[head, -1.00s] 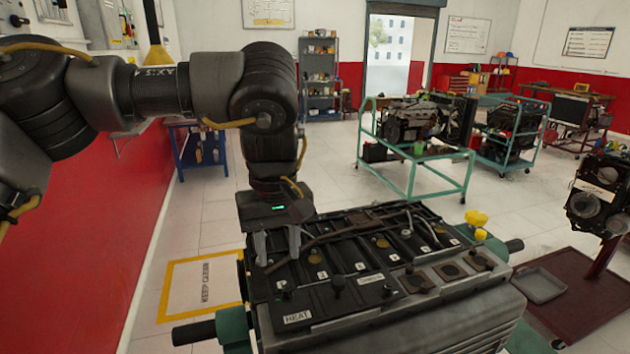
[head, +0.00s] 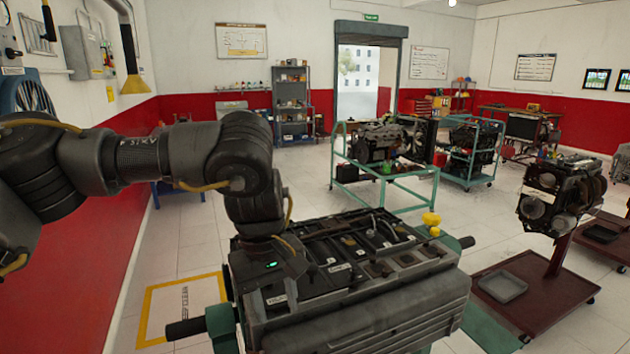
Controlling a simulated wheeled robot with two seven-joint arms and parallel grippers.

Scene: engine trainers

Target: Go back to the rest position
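My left arm comes in from the left and bends down over the near left part of the engine block (head: 370,315). My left gripper (head: 262,298) hangs at that end, with a small green light on its body. No held object is visible. My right gripper is not in view.
A green cart (head: 388,190) with an engine stands behind. Another engine (head: 556,195) hangs on a red stand (head: 530,300) with a grey tray (head: 502,286) at right. A red and white wall (head: 85,240) runs along the left. Floor between is clear.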

